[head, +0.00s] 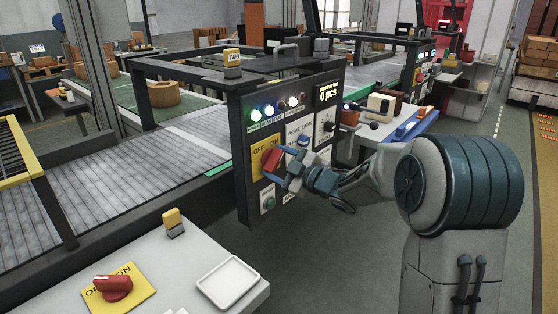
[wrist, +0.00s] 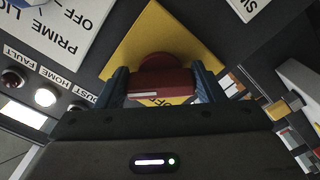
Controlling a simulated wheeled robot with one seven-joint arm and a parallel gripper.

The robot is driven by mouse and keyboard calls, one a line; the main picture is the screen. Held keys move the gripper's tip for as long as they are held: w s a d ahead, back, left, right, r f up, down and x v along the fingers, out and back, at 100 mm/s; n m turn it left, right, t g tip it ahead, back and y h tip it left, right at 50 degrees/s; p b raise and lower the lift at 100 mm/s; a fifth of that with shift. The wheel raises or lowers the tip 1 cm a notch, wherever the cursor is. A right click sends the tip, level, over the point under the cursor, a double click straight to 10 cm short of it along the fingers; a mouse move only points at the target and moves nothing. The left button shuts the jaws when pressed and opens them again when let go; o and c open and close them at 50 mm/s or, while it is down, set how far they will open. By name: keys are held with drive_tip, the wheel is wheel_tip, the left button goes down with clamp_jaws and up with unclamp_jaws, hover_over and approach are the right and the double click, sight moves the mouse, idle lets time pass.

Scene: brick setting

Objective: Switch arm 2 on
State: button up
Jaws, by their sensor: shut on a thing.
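My gripper is shut on the handle. Which label the handle points to is unclear.
Several lamps (head: 268,111) on the panel's upper part are lit; a display (head: 328,92) reads 0 pcs. Another red switch (head: 114,287) and a white tray (head: 233,281) are on the near table. Floor right of the panel is clear.

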drive_tip(key=shift+f, duration=0.1)
idle(0.3)
drive_tip(key=o, duration=1)
drive_tip(key=shift+s+d, duration=0.1)
drive_tip(key=p+v, duration=0.1)
drive_tip(key=v, duration=1.2)
drive_tip(key=shift+s+d, duration=0.2)
